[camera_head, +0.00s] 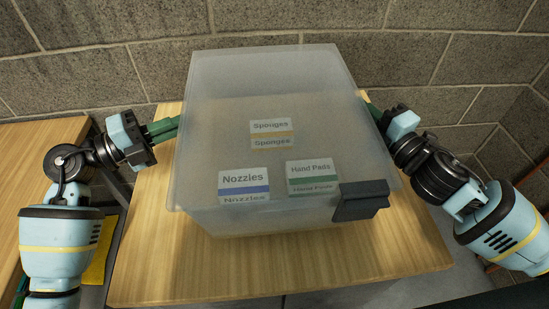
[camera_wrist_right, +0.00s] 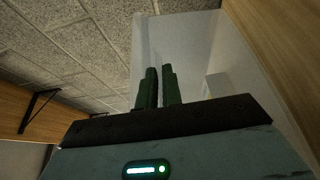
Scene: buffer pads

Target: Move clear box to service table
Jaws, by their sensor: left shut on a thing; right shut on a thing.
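The clear box (camera_head: 270,75) is a large translucent bin in the middle of the head view, over a wooden table (camera_head: 330,265). Labels reading Sponges, Nozzles and Hand Pads show through or on it. A dark clip (camera_head: 362,200) is at its front right corner. My left gripper (camera_head: 165,128) is shut on the box's left side. My right gripper (camera_head: 372,110) is shut on its right side; its fingertips are partly hidden. In the right wrist view the green fingers (camera_wrist_right: 157,88) are close together against the translucent wall (camera_wrist_right: 195,50). I cannot tell whether the box rests on the table or is lifted.
Another wooden surface (camera_head: 40,150) stands at the left, with a gap between it and the middle table. A grey block wall (camera_head: 90,60) runs close behind. A yellow item (camera_head: 98,262) shows low in the gap. Bare tabletop shows in front of the box.

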